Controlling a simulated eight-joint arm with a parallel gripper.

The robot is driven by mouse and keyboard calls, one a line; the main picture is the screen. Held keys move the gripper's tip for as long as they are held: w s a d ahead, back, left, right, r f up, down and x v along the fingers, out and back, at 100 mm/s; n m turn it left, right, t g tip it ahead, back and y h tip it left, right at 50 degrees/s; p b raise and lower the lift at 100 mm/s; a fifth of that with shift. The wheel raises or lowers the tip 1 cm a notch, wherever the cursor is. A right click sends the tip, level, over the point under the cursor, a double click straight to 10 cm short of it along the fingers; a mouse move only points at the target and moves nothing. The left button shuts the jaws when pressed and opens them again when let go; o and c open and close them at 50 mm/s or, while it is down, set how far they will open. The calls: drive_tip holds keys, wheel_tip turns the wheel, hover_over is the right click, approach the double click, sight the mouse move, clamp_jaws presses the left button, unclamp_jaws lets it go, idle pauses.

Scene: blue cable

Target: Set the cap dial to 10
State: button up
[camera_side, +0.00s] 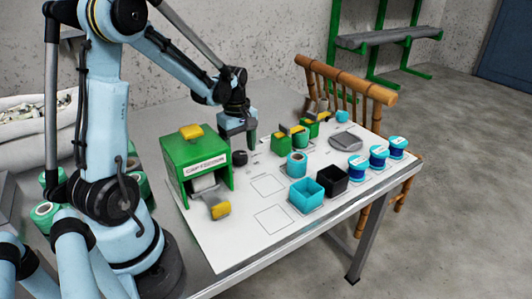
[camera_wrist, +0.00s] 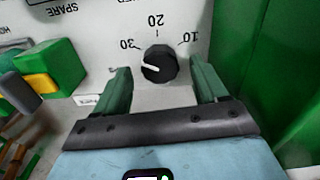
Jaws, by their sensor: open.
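The cap dial (camera_wrist: 159,64) is a round black knob with a white pointer on a pale panel. The printed marks 30, 20 and 10 are arched around it and appear upside down in the wrist view. The pointer aims left, a little below the 30 mark. My gripper (camera_wrist: 161,68) is open, with one green finger on each side of the dial and a visible gap to both sides. In the side view my gripper (camera_side: 238,142) points down over the board beside the green box, close to a dark round knob (camera_side: 240,157).
The green box (camera_side: 196,150) with yellow parts stands left of my gripper. Green blocks with yellow tops (camera_side: 300,134) are to the right. A teal bin (camera_side: 306,194), a black bin (camera_side: 332,180) and blue spools (camera_side: 378,156) are further right.

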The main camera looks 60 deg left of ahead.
drive_tip(key=shift+f, duration=0.95)
drive_tip(key=shift+c, duration=0.4)
drive_tip(key=c, duration=1)
